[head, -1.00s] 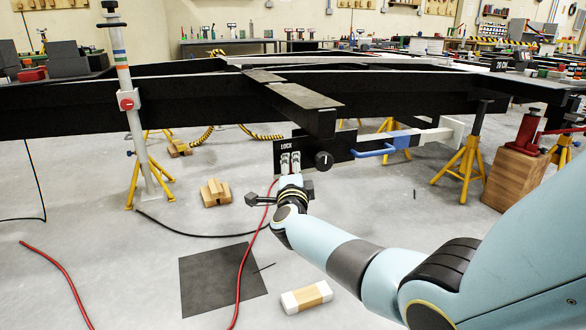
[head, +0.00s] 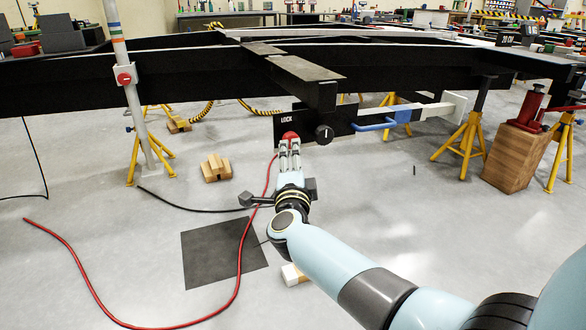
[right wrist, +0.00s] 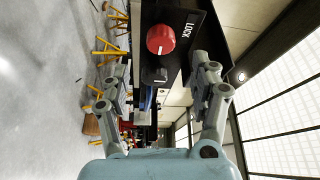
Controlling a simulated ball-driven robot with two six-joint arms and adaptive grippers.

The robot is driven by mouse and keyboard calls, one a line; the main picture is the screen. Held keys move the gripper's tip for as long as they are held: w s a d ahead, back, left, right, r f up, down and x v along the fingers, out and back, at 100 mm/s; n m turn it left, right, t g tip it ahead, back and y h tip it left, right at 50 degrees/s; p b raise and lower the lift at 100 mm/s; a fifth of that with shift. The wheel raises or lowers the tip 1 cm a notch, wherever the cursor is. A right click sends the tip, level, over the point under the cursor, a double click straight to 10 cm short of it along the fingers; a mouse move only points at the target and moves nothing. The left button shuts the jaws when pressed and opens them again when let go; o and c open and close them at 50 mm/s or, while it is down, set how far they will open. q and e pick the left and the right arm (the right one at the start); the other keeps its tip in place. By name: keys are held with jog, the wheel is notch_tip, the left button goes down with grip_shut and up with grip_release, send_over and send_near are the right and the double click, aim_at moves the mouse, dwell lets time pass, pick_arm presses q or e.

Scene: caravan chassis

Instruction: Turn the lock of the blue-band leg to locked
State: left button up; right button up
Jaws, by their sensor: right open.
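A light grey leg (head: 434,111) with a blue band (head: 402,116) lies level at the right of a black panel (head: 346,119). The panel carries the word LOCK and a red knob (head: 290,135). A black knob (head: 324,134) with a white mark sits right of it. The right wrist view shows the red knob (right wrist: 160,39) and the black knob (right wrist: 155,76). My right gripper (head: 289,147) is open, its fingers (right wrist: 163,68) pointing at the red knob, one to each side. Whether they touch it I cannot tell. My left gripper is out of view.
A blue bar handle (head: 373,127) stands out beside the black knob. The black chassis beam (head: 190,83) runs above. An upright banded leg (head: 133,108) with its own red knob stands left. Yellow stands (head: 466,142) are at right. A red hose (head: 75,262) lies on the floor.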

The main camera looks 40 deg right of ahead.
jog(key=shift+v, duration=1.7)
